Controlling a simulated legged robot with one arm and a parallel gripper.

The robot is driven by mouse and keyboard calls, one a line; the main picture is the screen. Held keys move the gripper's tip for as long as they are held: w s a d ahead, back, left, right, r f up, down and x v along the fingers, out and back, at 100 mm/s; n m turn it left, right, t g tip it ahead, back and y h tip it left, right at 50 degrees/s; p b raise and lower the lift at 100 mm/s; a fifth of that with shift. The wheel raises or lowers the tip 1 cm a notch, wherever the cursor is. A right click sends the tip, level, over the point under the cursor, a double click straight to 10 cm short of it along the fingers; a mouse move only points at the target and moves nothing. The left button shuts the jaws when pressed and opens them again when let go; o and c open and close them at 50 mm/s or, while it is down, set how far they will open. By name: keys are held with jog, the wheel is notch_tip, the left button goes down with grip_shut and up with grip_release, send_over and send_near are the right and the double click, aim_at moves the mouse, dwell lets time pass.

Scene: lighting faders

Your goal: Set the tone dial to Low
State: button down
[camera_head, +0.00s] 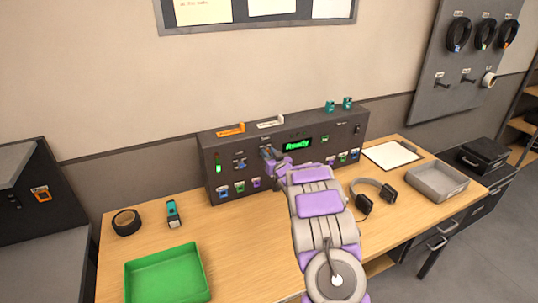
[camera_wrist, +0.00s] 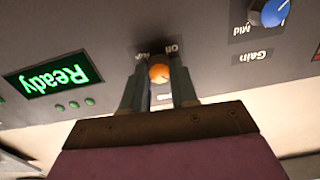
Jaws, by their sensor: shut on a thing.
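The control panel (camera_head: 222,150) is a dark box standing at the back of the wooden desk. In the wrist view, which is upside down, a round orange dial (camera_wrist: 159,74) sits between the two fingers of my gripper (camera_wrist: 159,63). The gripper is shut on this dial, one finger on each side. A label reading "Off" shows beside it; a second label and the name label are partly hidden, so its setting cannot be read. In the head view my gripper (camera_head: 272,155) touches the panel front and hides the dial.
A blue Gain dial (camera_wrist: 270,13) sits beside the held dial. The green "Ready" display (camera_head: 297,145) is on its other side. Several coloured switches line the panel's lower edge. A green tray (camera_head: 168,250), black tape roll (camera_head: 126,222) and headphones (camera_head: 372,194) lie on the desk.

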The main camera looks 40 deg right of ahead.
jog(key=shift+n+p, duration=0.3)
jog(key=shift+p, duration=0.25)
jog(key=c, duration=0.9)
grip_release()
jog(key=shift+d, duration=0.1)
jog(key=p+v, duration=0.3)
jog(key=v, duration=1.4)
jog(key=shift+s, duration=0.15)
